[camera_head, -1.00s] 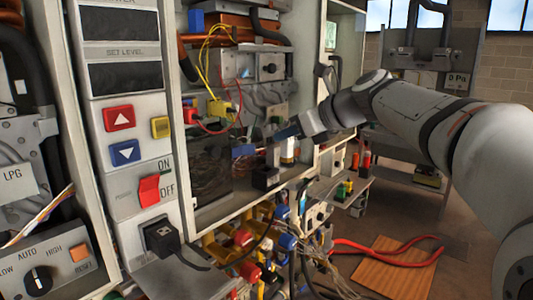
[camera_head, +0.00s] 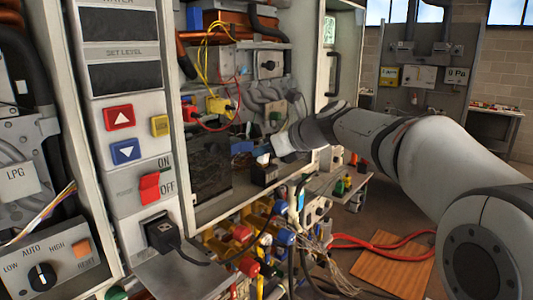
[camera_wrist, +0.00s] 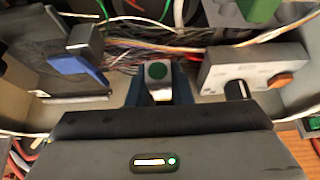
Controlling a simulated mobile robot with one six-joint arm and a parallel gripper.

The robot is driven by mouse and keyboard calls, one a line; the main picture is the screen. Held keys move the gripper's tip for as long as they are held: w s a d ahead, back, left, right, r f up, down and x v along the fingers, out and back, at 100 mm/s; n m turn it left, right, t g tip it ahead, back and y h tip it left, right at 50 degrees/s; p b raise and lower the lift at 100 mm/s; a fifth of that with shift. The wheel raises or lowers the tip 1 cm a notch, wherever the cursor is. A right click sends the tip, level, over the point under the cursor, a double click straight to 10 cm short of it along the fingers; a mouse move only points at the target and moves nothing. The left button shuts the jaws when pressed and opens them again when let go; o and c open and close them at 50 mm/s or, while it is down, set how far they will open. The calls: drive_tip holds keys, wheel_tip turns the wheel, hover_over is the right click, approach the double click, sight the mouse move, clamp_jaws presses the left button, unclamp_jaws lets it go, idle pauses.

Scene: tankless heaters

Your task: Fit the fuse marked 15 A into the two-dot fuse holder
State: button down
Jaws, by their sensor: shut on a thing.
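My gripper (camera_head: 280,145) is inside the open heater cabinet, at its lower right. In the wrist view, its two blue fingers (camera_wrist: 158,88) are shut on a pale, silvery fuse (camera_wrist: 156,92) with a green dot on its end. In the head view, a small white piece, apparently this fuse (camera_head: 264,158), shows just above a black block (camera_head: 264,175), which may be a fuse holder. I cannot tell whether the two touch. No 15 A marking and no two-dot mark can be read.
A dark box (camera_head: 211,168) and a blue piece (camera_head: 242,147) are left of the black block. In the wrist view, a pale unit with a black knob (camera_wrist: 235,89) is at right. Wires (camera_head: 205,60) run above. Coloured valves and cables (camera_head: 265,250) crowd below.

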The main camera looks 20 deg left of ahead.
drive_tip(key=c, duration=1.7)
unclamp_jaws()
drive_tip(key=shift+a+f, duration=0.15)
drive_tip(key=shift+f, duration=0.7)
drive_tip(key=shift+o, duration=0.9)
drive_tip(key=shift+w+a+f, duration=0.1)
drive_tip(key=shift+w+a, duration=0.1)
drive_tip(key=shift+w, duration=0.1)
drive_tip(key=shift+o, duration=1.1)
drive_tip(key=shift+s+d+r, duration=0.2)
drive_tip(key=shift+r, duration=0.15)
drive_tip(key=shift+a, duration=0.1)
drive_tip(key=shift+w, duration=0.1)
drive_tip(key=b+v, duration=0.1)
drive_tip(key=v, duration=1.1)
